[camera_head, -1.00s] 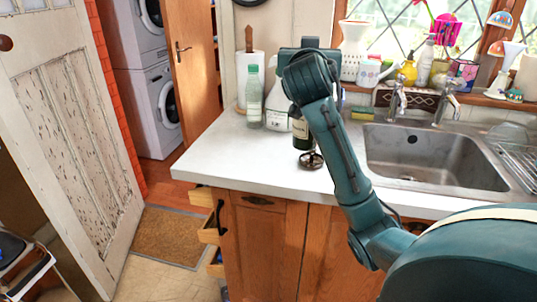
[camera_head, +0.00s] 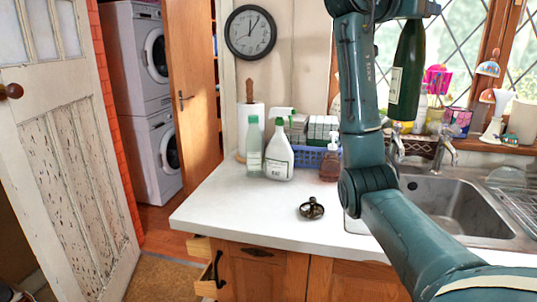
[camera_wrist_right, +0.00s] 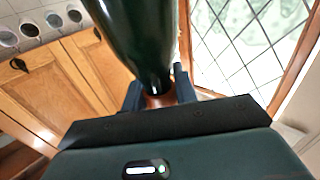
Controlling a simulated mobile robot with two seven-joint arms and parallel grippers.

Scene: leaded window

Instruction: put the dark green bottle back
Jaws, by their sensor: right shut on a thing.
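The dark green bottle (camera_head: 406,75), with a pale label, hangs upright in the air in front of the window in the head view. My right gripper (camera_head: 412,12) is above it, near the top edge of the picture. In the right wrist view the gripper (camera_wrist_right: 158,92) is shut on the neck of the bottle (camera_wrist_right: 135,40). The bottle's upper end is partly hidden by the fingers. My left gripper is not in view.
The white counter (camera_head: 240,215) holds a small dark round metal item (camera_head: 311,209), a pale green bottle (camera_head: 254,147), a white spray bottle (camera_head: 279,155), a soap pump (camera_head: 330,162) and a blue basket (camera_head: 308,156). The sink (camera_head: 450,205) and a crowded windowsill are at the right.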

